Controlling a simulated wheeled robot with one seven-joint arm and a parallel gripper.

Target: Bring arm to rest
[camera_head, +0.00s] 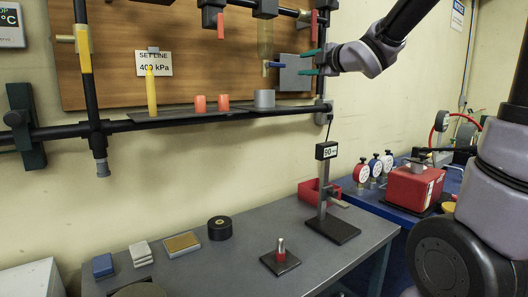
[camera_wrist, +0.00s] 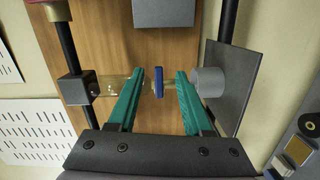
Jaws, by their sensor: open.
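My gripper (camera_head: 302,62) is at the upper right in the head view, in front of the wooden board, with its two green fingers spread. In the wrist view my gripper (camera_wrist: 160,78) shows both fingers apart with nothing held. A blue lever (camera_wrist: 158,81) appears in the gap between them, seemingly past the tips. My arm reaches in from the upper right.
A shelf (camera_head: 180,119) below the board carries a yellow marker, two orange pieces and a grey cylinder (camera_head: 264,98). Black pipes frame the board. A grey bench (camera_head: 215,268) below holds a gauge stand (camera_head: 325,190), a red-based post and pads. A red box (camera_head: 414,186) stands right.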

